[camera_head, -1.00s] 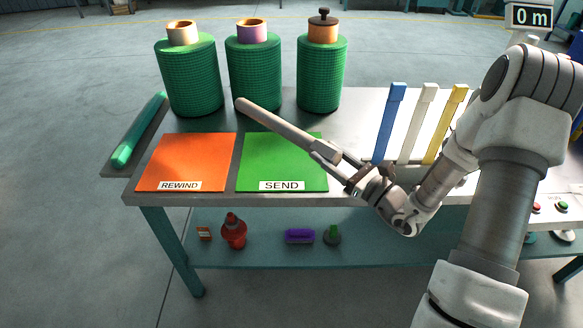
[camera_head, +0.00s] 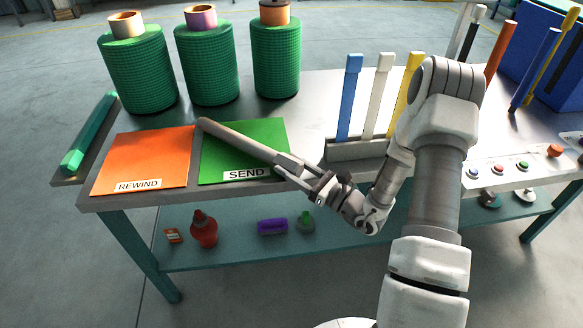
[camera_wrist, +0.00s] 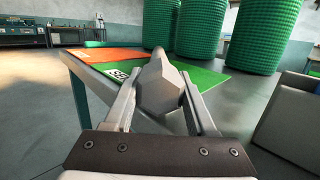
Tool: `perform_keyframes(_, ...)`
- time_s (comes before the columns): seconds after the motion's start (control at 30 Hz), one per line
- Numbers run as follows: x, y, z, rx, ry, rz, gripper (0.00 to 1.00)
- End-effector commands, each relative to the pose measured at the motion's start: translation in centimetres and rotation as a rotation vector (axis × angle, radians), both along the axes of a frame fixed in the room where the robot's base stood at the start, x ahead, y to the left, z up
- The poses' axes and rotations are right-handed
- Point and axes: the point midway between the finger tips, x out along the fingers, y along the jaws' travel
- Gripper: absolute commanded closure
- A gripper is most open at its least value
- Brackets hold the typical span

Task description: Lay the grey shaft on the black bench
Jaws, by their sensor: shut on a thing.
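The grey shaft (camera_head: 245,144) is in my gripper (camera_head: 308,182), held near its lower right end. It slopes up and left across the green SEND mat (camera_head: 268,134); it looks raised above the table, but the gap is hard to judge. In the wrist view the shaft's faceted near end (camera_wrist: 160,85) sits between the two fingers of my gripper (camera_wrist: 160,104). The fingers are shut on it. I cannot make out a black bench in these frames; the table in front of me has a grey top (camera_head: 330,108).
An orange REWIND mat (camera_head: 145,160) lies left of the green one. Green netting rolls (camera_head: 138,72) stand behind. A rack (camera_head: 350,150) of blue, white and yellow bars stands near my arm. Push buttons (camera_head: 498,169) and upright rods (camera_head: 495,52) are at the right.

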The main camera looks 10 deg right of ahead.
Motion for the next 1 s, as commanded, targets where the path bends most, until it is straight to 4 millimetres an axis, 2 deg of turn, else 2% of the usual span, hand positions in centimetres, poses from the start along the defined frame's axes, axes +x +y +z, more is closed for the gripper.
perform_keyframes(0.2, 0.1, 0.0, 0.0, 0.005, -0.007, 0.001, 1.0)
perform_keyframes(0.23, 0.0, 0.0, -0.3, 0.001, 0.001, 0.0, 0.42)
perform_keyframes(0.4, 0.0, 0.0, -0.2, 0.001, 0.001, 0.0, 0.14)
perform_keyframes(0.77, 0.0, -0.1, 0.2, -0.001, 0.001, -0.001, 0.14)
perform_keyframes(1.0, -3.1, -3.1, -0.4, 0.001, 0.005, -0.006, 0.14)
